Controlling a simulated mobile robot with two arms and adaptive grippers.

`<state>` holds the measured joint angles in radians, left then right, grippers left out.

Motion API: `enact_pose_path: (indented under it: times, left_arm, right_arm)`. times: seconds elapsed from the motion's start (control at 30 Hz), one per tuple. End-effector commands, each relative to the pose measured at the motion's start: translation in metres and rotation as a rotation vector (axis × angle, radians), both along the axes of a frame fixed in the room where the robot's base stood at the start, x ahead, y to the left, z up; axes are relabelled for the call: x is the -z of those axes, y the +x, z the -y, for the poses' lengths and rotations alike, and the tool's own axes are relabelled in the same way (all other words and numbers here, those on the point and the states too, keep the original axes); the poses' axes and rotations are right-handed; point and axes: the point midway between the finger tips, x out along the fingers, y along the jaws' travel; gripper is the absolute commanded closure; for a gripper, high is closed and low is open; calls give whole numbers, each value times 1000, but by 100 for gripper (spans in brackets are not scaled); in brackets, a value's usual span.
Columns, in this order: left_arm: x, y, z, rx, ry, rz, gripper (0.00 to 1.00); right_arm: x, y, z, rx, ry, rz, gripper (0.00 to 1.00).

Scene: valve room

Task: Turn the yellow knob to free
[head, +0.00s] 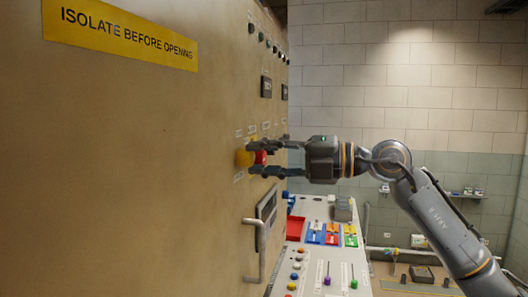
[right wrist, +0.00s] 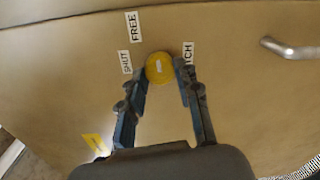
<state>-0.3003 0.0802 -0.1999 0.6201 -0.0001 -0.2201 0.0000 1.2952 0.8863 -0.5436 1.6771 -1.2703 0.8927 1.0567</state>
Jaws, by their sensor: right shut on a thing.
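The yellow knob (head: 242,158) sits on the tan cabinet front, left of a red round part (head: 260,157) in the head view. In the right wrist view the knob (right wrist: 160,68) is a round yellow disc with a short white mark. Labels SHUT (right wrist: 126,62) and FREE (right wrist: 133,27) stand to its left and upper left. A label ending in "TCH" (right wrist: 188,50) is partly hidden by a finger. My right gripper (right wrist: 162,76) is shut on the knob, one finger at each side. I cannot tell which label the mark points at. My left gripper is not in view.
A metal handle (head: 259,240) sticks out of the cabinet below the knob. A sloped console (head: 315,270) with coloured buttons, levers and trays stands below my right arm. The cabinet's far edge carries more buttons above. Open air lies to the right, before the tiled wall.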

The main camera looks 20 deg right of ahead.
Motion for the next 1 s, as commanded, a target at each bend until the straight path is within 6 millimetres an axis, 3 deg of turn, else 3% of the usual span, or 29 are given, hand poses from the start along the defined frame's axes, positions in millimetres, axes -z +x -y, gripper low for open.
enact_pose_path:
  times: [0.7, 0.73, 0.83, 1.0]
  left_arm:
    - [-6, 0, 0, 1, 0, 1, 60]
    - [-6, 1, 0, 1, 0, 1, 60]
    - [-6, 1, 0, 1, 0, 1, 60]
    - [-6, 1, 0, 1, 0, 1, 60]
  right_arm:
    - [-2, 0, 1, 2, 49, -63, 99]
    - [-2, 0, 1, 2, 49, -63, 66]
    - [-1, 0, 1, 2, 47, -62, 45]
    - [-1, 0, 0, 1, 46, -62, 45]
